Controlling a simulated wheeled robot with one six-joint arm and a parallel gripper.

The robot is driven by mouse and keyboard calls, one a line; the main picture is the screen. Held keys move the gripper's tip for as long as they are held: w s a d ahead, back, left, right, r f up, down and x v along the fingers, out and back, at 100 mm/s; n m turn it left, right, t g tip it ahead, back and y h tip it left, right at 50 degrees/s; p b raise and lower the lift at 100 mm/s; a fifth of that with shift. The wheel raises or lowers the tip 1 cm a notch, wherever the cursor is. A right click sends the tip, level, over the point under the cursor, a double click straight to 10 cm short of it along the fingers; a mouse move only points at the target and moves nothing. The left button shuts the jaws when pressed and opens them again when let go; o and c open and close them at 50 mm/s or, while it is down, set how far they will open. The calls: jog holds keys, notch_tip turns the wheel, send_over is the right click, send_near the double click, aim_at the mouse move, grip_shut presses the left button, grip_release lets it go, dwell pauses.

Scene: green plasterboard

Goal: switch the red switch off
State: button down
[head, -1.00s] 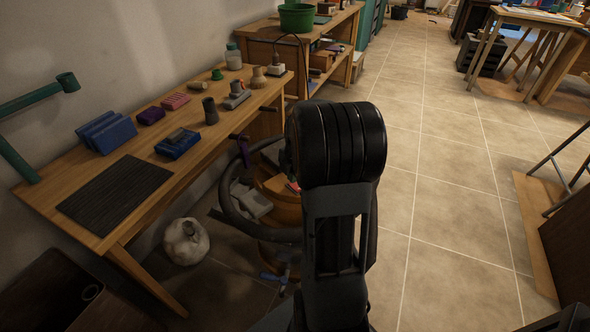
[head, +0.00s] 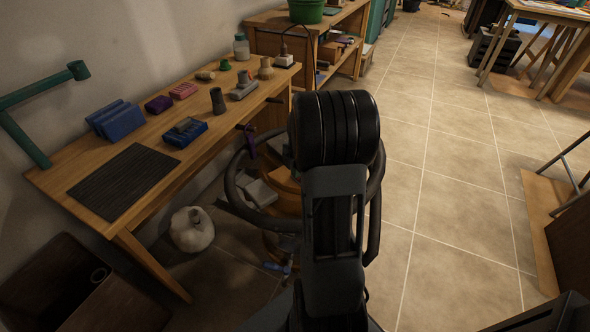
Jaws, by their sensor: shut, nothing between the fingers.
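I cannot make out a red switch for certain. A small grey device (head: 243,88) with a reddish spot on top stands near the far end of the wooden workbench (head: 150,212); it is too small to tell whether that spot is a switch. A white block (head: 284,61) with a black cable stands beyond it, and no red shows on it. My black arm fills the middle of the picture. My gripper is not in view.
The bench holds a dark ribbed mat (head: 123,182), blue blocks (head: 116,122), a blue tool (head: 185,132) and a grey cone (head: 218,101). A pale sack-like thing (head: 191,229) and black hose (head: 376,205) are below. Tiled floor (head: 455,200) is open at right.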

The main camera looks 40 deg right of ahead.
jog(key=shift+s+d, duration=0.1)
jog(key=shift+s, duration=0.1)
jog(key=shift+s+r, duration=0.15)
jog(key=shift+s, duration=0.5)
jog(key=shift+r, duration=0.1)
notch_tip(320, 180, up, 14)
jog(key=s+p, duration=0.1)
jog(key=p, duration=0.5)
jog(key=shift+s, duration=0.35)
jog(key=s+a+m+t, duration=0.1)
jog(key=s+a+m, duration=0.3)
jog(key=a+m, duration=0.5)
jog(key=s+a+r+m+t, duration=0.1)
jog(key=s+a+m, duration=0.3)
jog(key=a+m, duration=0.5)
jog(key=a, duration=0.3)
jog(key=shift+a, duration=0.25)
